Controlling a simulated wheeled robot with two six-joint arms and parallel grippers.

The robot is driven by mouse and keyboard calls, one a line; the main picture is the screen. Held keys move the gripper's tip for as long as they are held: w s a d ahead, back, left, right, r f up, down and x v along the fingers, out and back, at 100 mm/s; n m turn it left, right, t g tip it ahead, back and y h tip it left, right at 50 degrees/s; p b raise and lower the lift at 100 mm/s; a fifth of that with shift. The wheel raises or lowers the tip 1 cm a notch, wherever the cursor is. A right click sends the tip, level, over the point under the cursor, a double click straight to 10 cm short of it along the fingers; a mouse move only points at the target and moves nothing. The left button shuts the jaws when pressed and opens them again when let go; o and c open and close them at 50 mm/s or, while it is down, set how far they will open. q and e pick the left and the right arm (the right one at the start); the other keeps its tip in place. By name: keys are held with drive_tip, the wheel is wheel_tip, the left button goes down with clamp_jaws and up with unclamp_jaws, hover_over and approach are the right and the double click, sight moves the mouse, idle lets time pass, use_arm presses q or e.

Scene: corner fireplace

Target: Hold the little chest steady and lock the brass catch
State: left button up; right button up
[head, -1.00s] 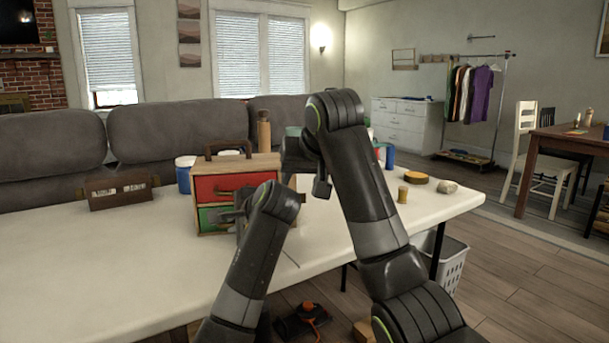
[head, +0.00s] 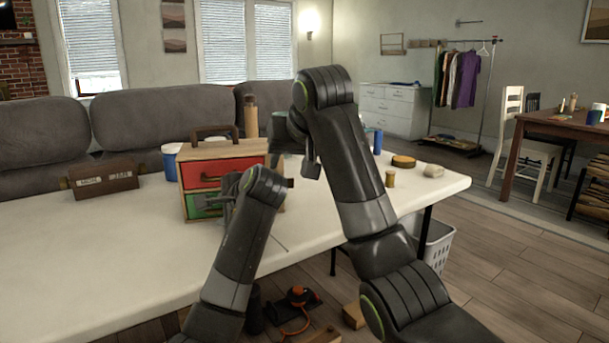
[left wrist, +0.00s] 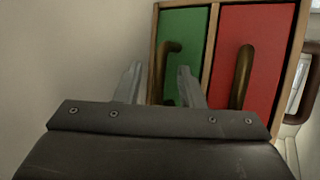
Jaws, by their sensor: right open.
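The little chest (head: 275,163) is a wooden box on the white table, with a red drawer above a green one, brass handles and a brown carrying handle on top. Its drawer fronts also show, turned sideways, in the left wrist view (left wrist: 213,50). My left gripper (head: 229,190) is at the chest's front by the green drawer. In the left wrist view its fingers stand apart, with the green drawer's handle (left wrist: 168,65) showing between them; contact cannot be told. My right gripper (head: 311,168) is right of the chest, open, mostly hidden by its own arm. I cannot make out the brass catch.
A brown box (head: 104,179) and a blue tub (head: 170,162) stand left of the chest. A brown bottle (head: 251,117) stands behind it. A small cork-like cylinder (head: 390,178), a round wooden piece (head: 403,161) and a stone (head: 433,170) lie near the right edge. The front left tabletop is clear.

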use_arm(q)
drive_tip(key=shift+o, duration=0.5)
drive_tip(key=o, duration=0.5)
